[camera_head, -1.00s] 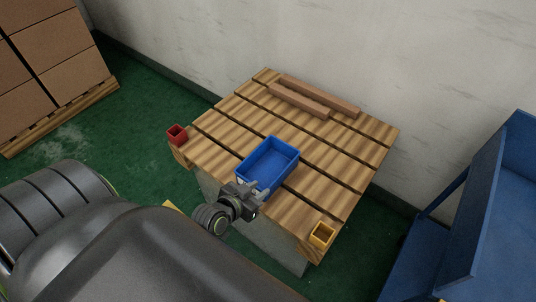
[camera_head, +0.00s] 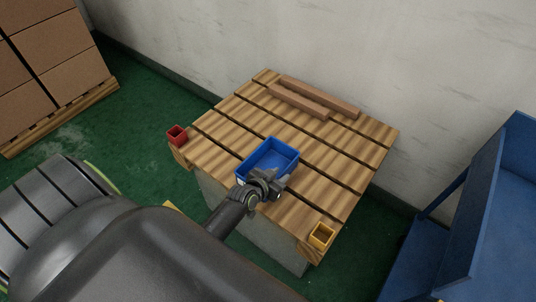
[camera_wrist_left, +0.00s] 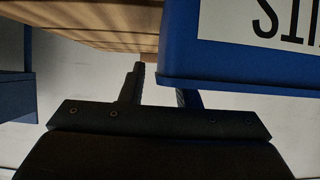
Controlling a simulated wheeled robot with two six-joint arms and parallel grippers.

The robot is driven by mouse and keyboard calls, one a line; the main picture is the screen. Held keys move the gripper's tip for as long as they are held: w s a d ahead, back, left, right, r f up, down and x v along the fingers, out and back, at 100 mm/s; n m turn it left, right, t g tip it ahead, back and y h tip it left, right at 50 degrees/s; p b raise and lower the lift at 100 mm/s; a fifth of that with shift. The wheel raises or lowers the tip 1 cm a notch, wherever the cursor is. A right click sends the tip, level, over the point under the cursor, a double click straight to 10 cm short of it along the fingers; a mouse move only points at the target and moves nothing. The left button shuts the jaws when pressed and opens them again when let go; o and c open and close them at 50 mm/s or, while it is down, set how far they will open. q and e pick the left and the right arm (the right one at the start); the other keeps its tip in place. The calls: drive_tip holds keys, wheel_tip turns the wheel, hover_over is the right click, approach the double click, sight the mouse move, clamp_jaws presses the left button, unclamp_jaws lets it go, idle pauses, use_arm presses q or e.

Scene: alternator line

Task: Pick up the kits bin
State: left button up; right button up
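The kits bin is an open, empty-looking blue tray (camera_head: 286,150) near the front of the slatted wooden table. In the left wrist view its blue wall (camera_wrist_left: 235,84) fills the upper right, with a white label carrying upside-down black letters. My left gripper (camera_head: 268,180) is at the bin's near side and hides part of the near rim. In the left wrist view the gripper (camera_wrist_left: 160,88) is open, with a gap between one finger and the bin wall. The other finger is partly hidden by the bin. My right gripper is out of view.
The wooden table (camera_head: 340,165) bears brown bars (camera_head: 298,101) at the back. A blue rack (camera_head: 470,220) stands right; stacked cartons (camera_head: 60,50) stand left.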

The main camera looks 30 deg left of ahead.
use_arm(q)
drive_tip(key=shift+w+f, duration=0.4)
drive_tip(key=shift+w, duration=0.2)
clamp_jaws()
drive_tip(key=shift+r, duration=0.15)
